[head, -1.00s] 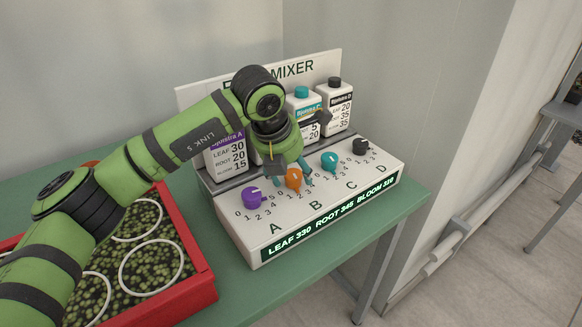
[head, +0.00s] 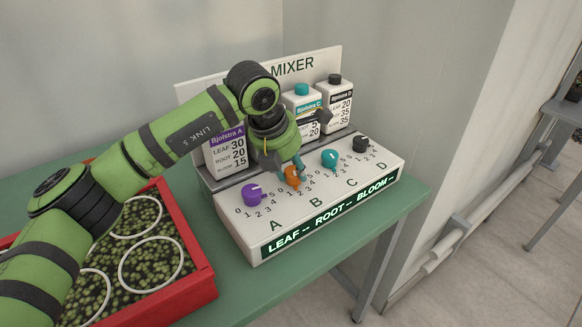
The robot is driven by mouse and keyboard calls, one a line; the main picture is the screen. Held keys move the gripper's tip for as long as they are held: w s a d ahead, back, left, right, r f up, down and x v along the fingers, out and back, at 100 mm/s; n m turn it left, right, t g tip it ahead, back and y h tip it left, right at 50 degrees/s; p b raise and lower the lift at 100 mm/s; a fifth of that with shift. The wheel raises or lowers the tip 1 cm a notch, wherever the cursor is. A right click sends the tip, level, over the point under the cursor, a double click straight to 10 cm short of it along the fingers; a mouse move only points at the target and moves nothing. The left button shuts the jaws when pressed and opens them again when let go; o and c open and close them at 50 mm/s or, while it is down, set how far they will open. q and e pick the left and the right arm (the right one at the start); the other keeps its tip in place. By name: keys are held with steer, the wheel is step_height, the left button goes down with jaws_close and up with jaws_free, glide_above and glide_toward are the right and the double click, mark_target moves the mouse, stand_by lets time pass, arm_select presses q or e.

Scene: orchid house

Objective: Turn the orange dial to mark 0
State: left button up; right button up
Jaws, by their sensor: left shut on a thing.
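The orange dial (head: 291,177) stands above letter B on the white mixer panel, second from the left. My left gripper (head: 290,168) reaches down over it from behind and is shut on it. The fingers and wrist hide part of the dial and the marks around it, so I cannot read which mark its pointer is at. My right gripper is not in view.
The purple dial (head: 254,194) is left of the orange one; the teal dial (head: 329,158) and black dial (head: 360,144) are right. The display (head: 331,216) shows dashes. Bottles, including a black-capped one (head: 338,104), stand behind. A red tray (head: 208,280) is at the left.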

arm_select(q)
steer(key=shift+w+r+m+h, duration=0.15)
steer(key=shift+m+h, duration=0.25)
steer(key=shift+m, duration=0.8)
steer(key=shift+a+m+g, duration=0.1)
steer(key=shift+m+g, duration=0.4)
steer(key=shift+m, duration=0.4)
steer(key=shift+w+m, duration=0.1)
steer(key=shift+m, duration=0.4)
steer(key=shift+r+m+g+h+p, duration=0.1)
steer(key=shift+m+g+h+p, duration=0.2)
steer(key=shift+m+g+p, duration=0.1)
steer(key=m+g+p, duration=0.1)
steer(key=m, duration=0.2)
steer(key=shift+w+m, duration=0.15)
steer(key=shift+m, duration=0.25)
steer(key=shift+m+g+p, duration=0.5)
steer(key=shift+m, duration=0.3)
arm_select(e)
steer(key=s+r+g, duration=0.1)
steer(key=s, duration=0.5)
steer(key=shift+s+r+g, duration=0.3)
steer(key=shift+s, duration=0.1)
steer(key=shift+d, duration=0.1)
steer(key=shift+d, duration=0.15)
